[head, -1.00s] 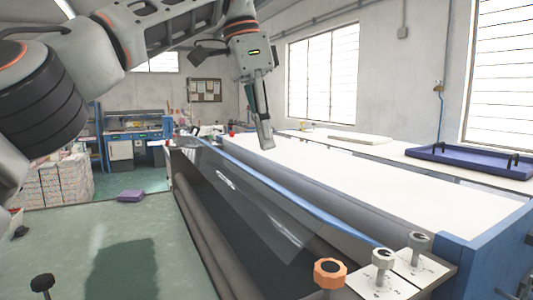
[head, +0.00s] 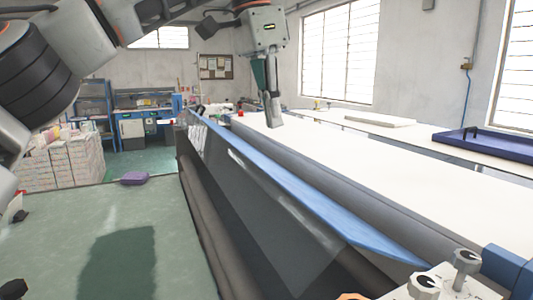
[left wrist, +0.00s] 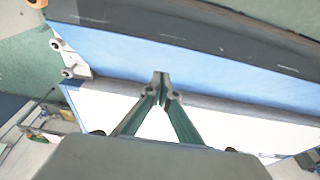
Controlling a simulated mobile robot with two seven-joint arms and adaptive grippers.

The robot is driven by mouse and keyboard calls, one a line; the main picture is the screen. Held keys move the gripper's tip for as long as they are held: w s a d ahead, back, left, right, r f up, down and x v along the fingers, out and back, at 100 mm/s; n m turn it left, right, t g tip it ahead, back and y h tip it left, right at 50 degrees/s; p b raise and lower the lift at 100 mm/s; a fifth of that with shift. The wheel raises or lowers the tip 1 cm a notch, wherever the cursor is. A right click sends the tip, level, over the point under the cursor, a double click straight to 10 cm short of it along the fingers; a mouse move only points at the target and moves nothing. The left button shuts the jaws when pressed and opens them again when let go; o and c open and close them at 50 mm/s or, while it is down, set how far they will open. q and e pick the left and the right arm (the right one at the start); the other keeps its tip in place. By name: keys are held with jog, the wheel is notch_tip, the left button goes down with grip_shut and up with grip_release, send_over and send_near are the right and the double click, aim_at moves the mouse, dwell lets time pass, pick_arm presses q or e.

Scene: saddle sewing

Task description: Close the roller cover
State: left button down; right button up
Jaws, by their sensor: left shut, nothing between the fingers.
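The roller cover is a long see-through panel (head: 270,190) with a blue strip (head: 330,210) along its upper side, running along the machine's front. It stands tilted over the dark roller bay. The blue strip also shows in the left wrist view (left wrist: 190,62). My left gripper (head: 273,122) points down over the white table behind the cover, fingers together and empty. In the left wrist view its fingertips (left wrist: 160,76) meet in front of the blue strip; whether they touch it I cannot tell. My right gripper is not in view.
A long white table (head: 420,170) lies behind the cover. Grey knobs (head: 424,287) stand at the near right end. A blue tray (head: 490,148) lies on the far bench. Stacked boxes (head: 70,160) and a purple item (head: 135,178) are on the left; green floor is open there.

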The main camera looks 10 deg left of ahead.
pick_arm(q)
send_over(271, 173)
jog(key=x, duration=0.4)
jog(key=a+x, duration=0.1)
jog(key=x, duration=0.1)
jog(key=shift+s+a+f, duration=0.1)
jog(key=shift+s+f, duration=0.05)
jog(key=shift+s, duration=0.25)
jog(key=shift+s+a+f, duration=0.2)
jog(key=shift+a+f, duration=0.05)
jog(key=shift+f, duration=0.35)
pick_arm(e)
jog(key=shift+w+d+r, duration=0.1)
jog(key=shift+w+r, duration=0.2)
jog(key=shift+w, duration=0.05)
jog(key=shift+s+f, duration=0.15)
